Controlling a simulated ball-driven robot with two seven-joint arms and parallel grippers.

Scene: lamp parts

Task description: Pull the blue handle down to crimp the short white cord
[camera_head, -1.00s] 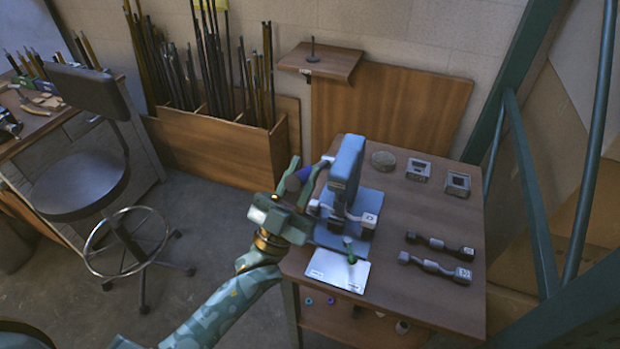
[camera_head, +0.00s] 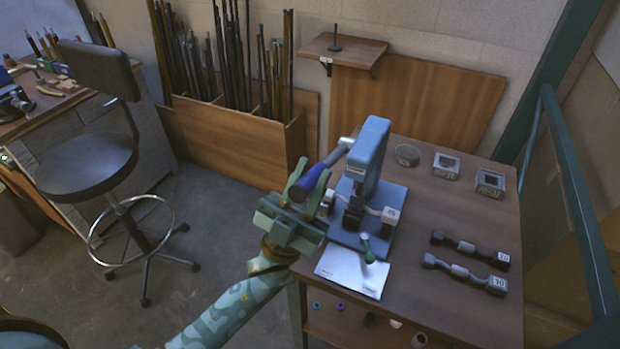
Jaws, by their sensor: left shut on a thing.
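The blue crimping press (camera_head: 370,150) stands on a blue base on the small wooden table. Its lever slopes down to the left and ends in a dark blue handle (camera_head: 328,168). My left gripper (camera_head: 309,182) is shut on the handle, left of the press, with a green finger on either side. The short white cord (camera_head: 373,211) lies across the lower part of the press, with a white tag (camera_head: 390,215) at its right end. Its middle is partly hidden by the press. My right gripper is out of view.
A round dish (camera_head: 407,155) and two small boxes sit behind. A stool (camera_head: 88,172) stands left on open floor.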

